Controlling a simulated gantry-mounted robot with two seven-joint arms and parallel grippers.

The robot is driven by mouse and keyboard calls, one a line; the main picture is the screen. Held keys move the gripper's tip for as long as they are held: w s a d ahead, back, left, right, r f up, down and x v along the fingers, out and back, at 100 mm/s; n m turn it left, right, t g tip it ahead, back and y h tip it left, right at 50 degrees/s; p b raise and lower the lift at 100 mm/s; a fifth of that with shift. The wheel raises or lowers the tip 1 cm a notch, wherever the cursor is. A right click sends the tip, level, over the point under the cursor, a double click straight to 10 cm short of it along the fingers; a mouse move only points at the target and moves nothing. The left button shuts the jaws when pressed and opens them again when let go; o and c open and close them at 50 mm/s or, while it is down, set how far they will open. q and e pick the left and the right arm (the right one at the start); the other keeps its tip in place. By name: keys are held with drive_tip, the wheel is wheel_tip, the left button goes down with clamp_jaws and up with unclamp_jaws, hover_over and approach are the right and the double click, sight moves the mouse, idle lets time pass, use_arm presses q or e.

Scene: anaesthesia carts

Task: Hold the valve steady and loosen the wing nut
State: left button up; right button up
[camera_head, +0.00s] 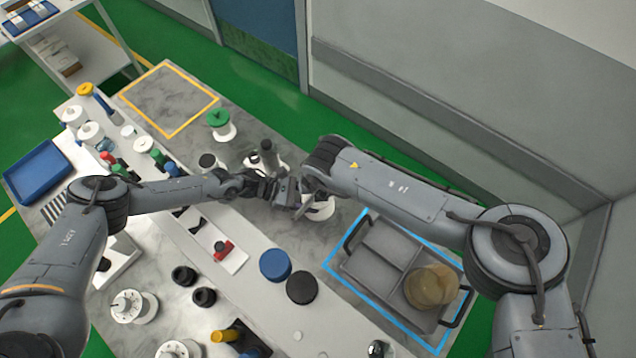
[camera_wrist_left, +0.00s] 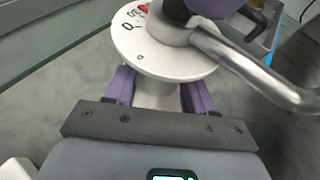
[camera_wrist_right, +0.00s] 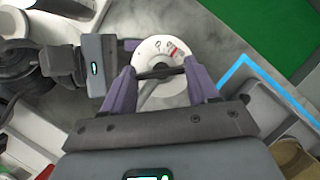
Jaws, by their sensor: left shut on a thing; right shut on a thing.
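The valve is a white body with a round numbered dial (camera_wrist_left: 140,50); its white rim shows beneath my grippers in the head view (camera_head: 319,211). My left gripper (camera_wrist_left: 157,90) is shut on the valve's white neck, under the dial, one purple finger on each side. The wing nut, a metal hub with a long arm (camera_wrist_left: 250,65), sits on top of the dial. My right gripper (camera_wrist_right: 162,80) is shut on the wing nut, whose dark bar (camera_wrist_right: 158,73) spans between its purple fingers. In the head view the grippers hide most of the valve.
A grey divided tray (camera_head: 375,268) holding a tan round container (camera_head: 431,286) stands right of the valve, inside a blue outline. A white flanged part (camera_head: 264,160) stands just behind the grippers. Blue (camera_head: 275,264) and black (camera_head: 302,287) discs lie in front. The yellow-outlined area (camera_head: 170,98) is clear.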

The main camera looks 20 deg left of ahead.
drive_tip(key=n, duration=0.2)
drive_tip(key=n+g+y, duration=0.1)
drive_tip(key=n, duration=0.2)
drive_tip(key=shift+d+y, duration=0.1)
drive_tip(key=shift+y, duration=0.2)
drive_tip(key=n, duration=0.2)
drive_tip(key=n+g, duration=0.1)
drive_tip(key=n, duration=0.1)
drive_tip(key=shift+w+n+g+y, duration=0.2)
drive_tip(key=shift+n+g+y, duration=0.1)
drive_tip(key=n+g, duration=0.2)
drive_tip(key=n, duration=0.3)
drive_tip(key=shift+w, duration=0.1)
drive_tip(key=n+g, duration=0.1)
drive_tip(key=n, duration=0.3)
drive_tip(key=shift+f+n+g, duration=0.1)
drive_tip(key=shift+n+g, duration=0.2)
drive_tip(key=shift+g, duration=0.1)
drive_tip(key=shift+w+n, duration=0.1)
drive_tip(key=shift+n, duration=0.2)
drive_tip(key=o, duration=1.1)
drive_tip(key=shift+c, duration=0.2)
